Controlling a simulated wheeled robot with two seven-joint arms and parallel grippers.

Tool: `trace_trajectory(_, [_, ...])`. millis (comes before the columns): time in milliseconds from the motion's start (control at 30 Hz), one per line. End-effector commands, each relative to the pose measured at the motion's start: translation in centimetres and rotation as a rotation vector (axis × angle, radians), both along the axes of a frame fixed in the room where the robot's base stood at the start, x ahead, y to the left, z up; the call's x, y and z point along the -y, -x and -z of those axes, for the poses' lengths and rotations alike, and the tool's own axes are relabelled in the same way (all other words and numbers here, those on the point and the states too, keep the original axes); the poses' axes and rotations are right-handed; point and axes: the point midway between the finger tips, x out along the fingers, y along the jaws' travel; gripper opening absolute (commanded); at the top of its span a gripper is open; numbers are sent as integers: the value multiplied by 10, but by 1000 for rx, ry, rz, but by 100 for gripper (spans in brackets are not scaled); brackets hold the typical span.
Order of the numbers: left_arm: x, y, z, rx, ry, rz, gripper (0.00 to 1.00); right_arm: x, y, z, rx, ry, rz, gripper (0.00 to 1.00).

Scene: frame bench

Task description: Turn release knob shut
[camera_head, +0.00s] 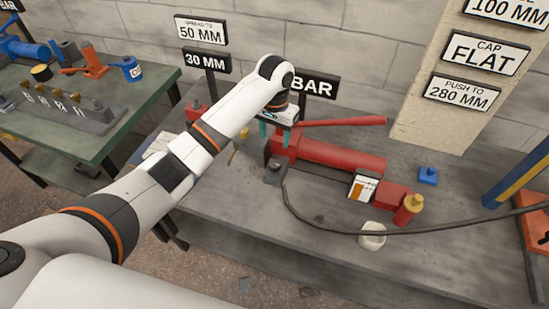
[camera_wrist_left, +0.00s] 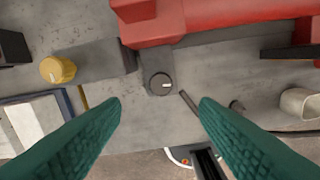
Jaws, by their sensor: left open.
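The red hand pump (camera_head: 340,160) lies on the grey bench, with its red lever (camera_head: 335,122) above it. At its left end is a grey block carrying a round dark knob (camera_wrist_left: 160,83) with a short white mark pointing right; this appears to be the release knob. In the head view the block (camera_head: 274,171) shows just below my gripper. My left gripper (camera_head: 276,136) is open, its teal fingers apart. In the left wrist view the knob lies ahead of and between the fingertips (camera_wrist_left: 160,103), with nothing held. My right gripper is out of view.
A yellow knob (camera_wrist_left: 57,69) sits left of the dark one. A black hose (camera_head: 330,224) curves across the bench front past a white cup (camera_head: 372,238). A blue block (camera_head: 428,175) stands right. A green table (camera_head: 140,95) with tools is at left.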

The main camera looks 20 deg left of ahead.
Motion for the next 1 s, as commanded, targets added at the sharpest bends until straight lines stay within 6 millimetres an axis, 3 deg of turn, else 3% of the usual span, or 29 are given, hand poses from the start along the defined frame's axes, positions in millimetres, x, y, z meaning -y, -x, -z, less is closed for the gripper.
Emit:
trace_trajectory(500, [1, 1, 95, -1, 0, 1, 55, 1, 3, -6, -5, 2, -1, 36])
trace_trajectory(700, [0, 1, 110, 0, -1, 2, 55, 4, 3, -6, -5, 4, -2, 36])
trace_trajectory(1000, [0, 1, 112, 1, 0, 2, 55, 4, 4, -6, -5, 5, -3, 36])
